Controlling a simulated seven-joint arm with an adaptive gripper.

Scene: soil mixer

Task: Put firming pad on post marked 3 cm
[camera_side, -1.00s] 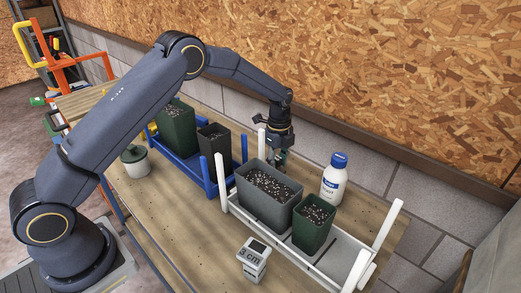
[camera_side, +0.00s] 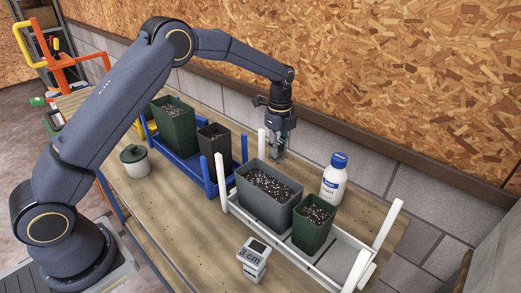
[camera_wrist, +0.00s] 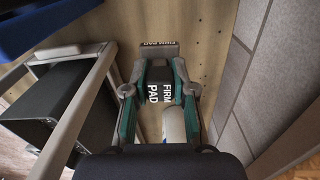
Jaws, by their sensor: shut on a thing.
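My gripper (camera_side: 279,146) is behind the grey pot, near the wall, above the back of the bench. In the wrist view my gripper (camera_wrist: 158,88) is shut on the firming pad (camera_wrist: 160,94), a dark piece lettered "FIRM PAD" between the green-sided fingers. In the side view the pad is small and hard to tell from the fingers. The post marked 3 cm (camera_side: 252,261) is a short pale block with a dark square on its top. It stands at the front of the bench, in front of the white tray and apart from my gripper.
A white tray (camera_side: 235,206) with upright corner posts holds a large grey pot (camera_side: 264,205) and a smaller green pot (camera_side: 311,232). A white bottle (camera_side: 334,182) stands behind it. A blue tray (camera_side: 209,179) with pots and a lidded jar (camera_side: 135,164) are left. Bare bench surrounds the 3 cm post.

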